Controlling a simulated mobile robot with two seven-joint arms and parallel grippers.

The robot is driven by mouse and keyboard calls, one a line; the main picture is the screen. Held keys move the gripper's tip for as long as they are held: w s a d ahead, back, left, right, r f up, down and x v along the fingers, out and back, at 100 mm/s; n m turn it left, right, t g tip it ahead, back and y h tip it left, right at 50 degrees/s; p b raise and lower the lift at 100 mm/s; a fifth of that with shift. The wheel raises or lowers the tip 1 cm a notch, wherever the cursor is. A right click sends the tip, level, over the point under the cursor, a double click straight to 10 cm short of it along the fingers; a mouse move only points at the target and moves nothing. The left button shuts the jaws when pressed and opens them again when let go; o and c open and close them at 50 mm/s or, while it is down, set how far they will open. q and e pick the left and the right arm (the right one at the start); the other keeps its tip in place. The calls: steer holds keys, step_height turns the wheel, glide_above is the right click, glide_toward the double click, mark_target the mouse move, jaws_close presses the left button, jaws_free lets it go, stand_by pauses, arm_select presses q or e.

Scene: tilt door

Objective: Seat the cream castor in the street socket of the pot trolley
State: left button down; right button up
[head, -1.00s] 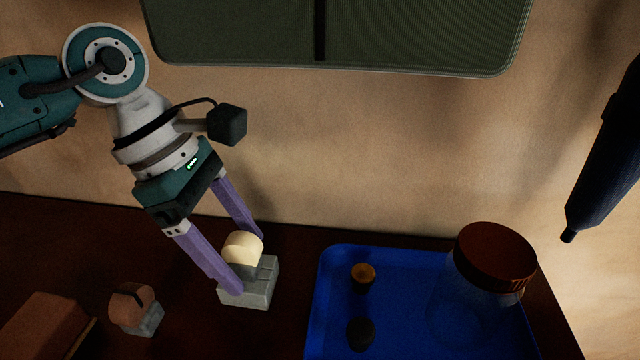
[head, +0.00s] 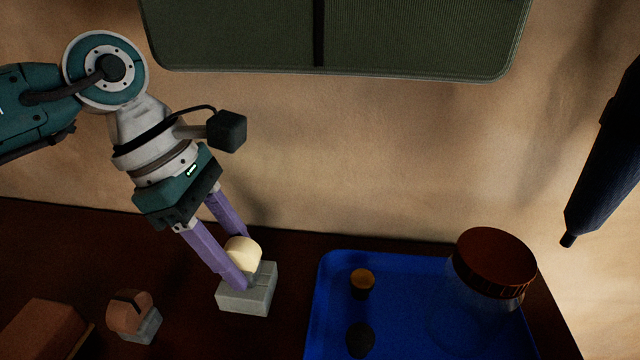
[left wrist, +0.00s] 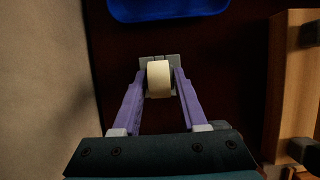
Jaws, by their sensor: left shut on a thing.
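The cream castor (head: 243,252) is a rounded cream wheel. It is at a light grey block (head: 247,297) on the dark table, and how far it stands in the block is hidden by my finger. My left gripper (head: 243,262) is shut on it, with one purple finger on each side. In the left wrist view, the castor (left wrist: 159,80) sits between the fingertips, with the grey block (left wrist: 174,60) behind it. I cannot pick out the pot trolley or its street socket. My right gripper is not in view.
A blue tray (head: 318,315) holds a jar (head: 495,262) with a brown lid, a small orange-topped piece (head: 362,283) and a dark round piece (head: 360,338). An orange-brown wheel (head: 130,306) on a grey block and a brown box (head: 42,330) stand at left. A green panel (head: 420,38) is above.

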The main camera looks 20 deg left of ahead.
arm_select(q)
steer(key=shift+c, duration=1.8)
jaws_free()
